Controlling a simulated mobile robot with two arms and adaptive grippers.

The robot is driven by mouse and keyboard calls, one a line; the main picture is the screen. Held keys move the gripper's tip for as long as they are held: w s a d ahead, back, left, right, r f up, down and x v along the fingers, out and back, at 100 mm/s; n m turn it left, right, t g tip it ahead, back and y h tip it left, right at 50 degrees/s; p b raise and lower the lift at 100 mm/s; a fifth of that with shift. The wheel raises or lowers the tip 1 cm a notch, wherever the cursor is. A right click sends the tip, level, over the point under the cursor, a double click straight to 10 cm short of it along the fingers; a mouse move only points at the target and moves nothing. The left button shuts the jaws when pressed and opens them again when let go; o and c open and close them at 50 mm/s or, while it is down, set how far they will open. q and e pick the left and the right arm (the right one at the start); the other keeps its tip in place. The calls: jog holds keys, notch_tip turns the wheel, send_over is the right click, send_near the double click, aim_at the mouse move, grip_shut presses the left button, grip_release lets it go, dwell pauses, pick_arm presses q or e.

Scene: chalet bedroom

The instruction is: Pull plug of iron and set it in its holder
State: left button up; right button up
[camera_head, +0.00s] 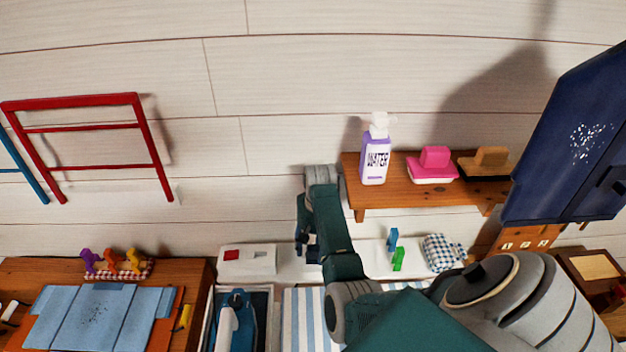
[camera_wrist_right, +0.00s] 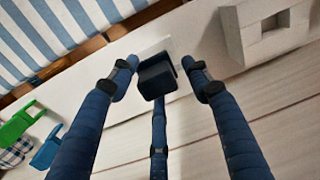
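The iron (camera_head: 240,299), blue with a white handle part, shows at the bottom of the head view inside a pale-rimmed grey holder (camera_head: 269,325). My right gripper (camera_head: 307,245) hangs in front of the wall, right of the white wall panel. In the right wrist view its two outer fingertips (camera_wrist_right: 159,65) are spread apart. A raised pale square fitting (camera_wrist_right: 265,30) lies beyond the right fingertip. My left gripper is out of view.
A white panel with a red switch (camera_head: 231,255) is left of my gripper. Clips (camera_head: 398,258) and a checked cloth (camera_head: 441,252) lie to the right. A striped ironing surface (camera_head: 304,318) is below.

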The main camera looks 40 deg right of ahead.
jog(key=shift+r, duration=0.15)
jog(key=r, duration=0.7)
jog(key=shift+s+d, duration=0.15)
jog(key=shift+d, duration=0.05)
